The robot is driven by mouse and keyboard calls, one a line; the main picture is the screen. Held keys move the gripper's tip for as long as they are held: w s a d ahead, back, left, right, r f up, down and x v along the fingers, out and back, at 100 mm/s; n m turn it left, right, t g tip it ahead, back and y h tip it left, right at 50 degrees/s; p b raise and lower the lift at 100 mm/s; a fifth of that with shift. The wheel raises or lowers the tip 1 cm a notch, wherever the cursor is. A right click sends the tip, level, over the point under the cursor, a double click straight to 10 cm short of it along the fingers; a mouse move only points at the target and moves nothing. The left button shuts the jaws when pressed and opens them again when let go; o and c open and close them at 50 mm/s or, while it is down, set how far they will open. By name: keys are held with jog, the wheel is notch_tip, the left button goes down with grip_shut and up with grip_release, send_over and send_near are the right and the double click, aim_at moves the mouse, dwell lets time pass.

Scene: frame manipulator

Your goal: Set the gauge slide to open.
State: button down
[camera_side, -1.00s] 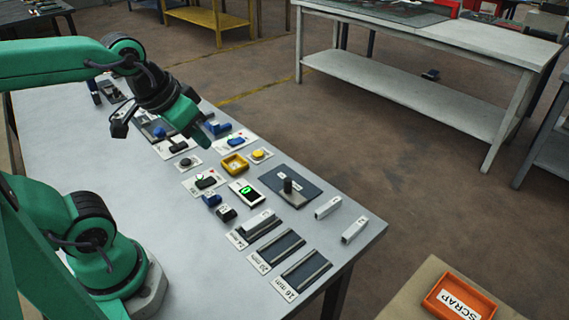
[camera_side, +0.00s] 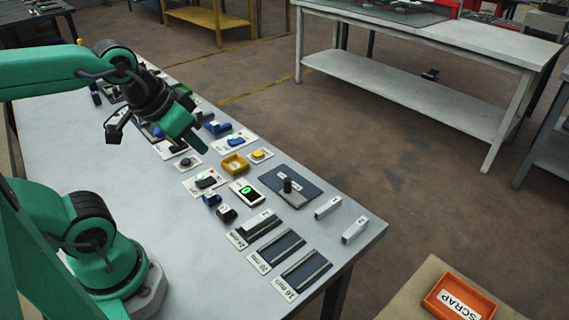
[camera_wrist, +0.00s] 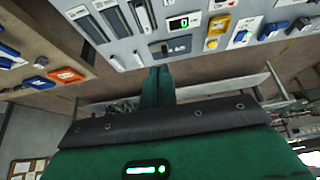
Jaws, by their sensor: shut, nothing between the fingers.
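What looks like the gauge slide is a dark plate (camera_side: 305,184) with a pale block and an upright black knob (camera_side: 287,185), right of the display box in the side view. In the wrist view the dark plate (camera_wrist: 180,45) lies just beyond my fingertips. I cannot read its open mark or tell its setting. The display box (camera_side: 246,191) has a lit green readout, which also shows in the wrist view (camera_wrist: 183,22). My gripper (camera_side: 205,150) is shut and empty above the table, left of and apart from the knob. Its green fingers (camera_wrist: 157,70) are together in the wrist view.
A yellow tray (camera_side: 235,164), a yellow button (camera_side: 259,155) and blue parts (camera_side: 216,127) crowd the table near my gripper. Slotted gauge blocks (camera_side: 282,248) and two white bars (camera_side: 327,208) lie toward the near end. An orange SCRAP bin (camera_side: 459,299) stands off the table.

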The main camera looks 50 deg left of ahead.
jog(key=c, duration=2.1)
grip_release()
jog(key=o, duration=0.7)
jog(key=shift+w, duration=0.1)
jog(key=shift+o, duration=0.5)
jog(key=shift+w, duration=0.45)
jog(key=m+g, duration=0.2)
jog(key=g, duration=0.3)
send_over(287, 177)
jog(key=f, duration=1.4)
jog(key=shift+s, duration=0.2)
jog(key=shift+w+f+g, duration=0.3)
jog(key=shift+f, duration=0.2)
jog(key=shift+f, duration=0.1)
jog(key=shift+f, duration=3.85)
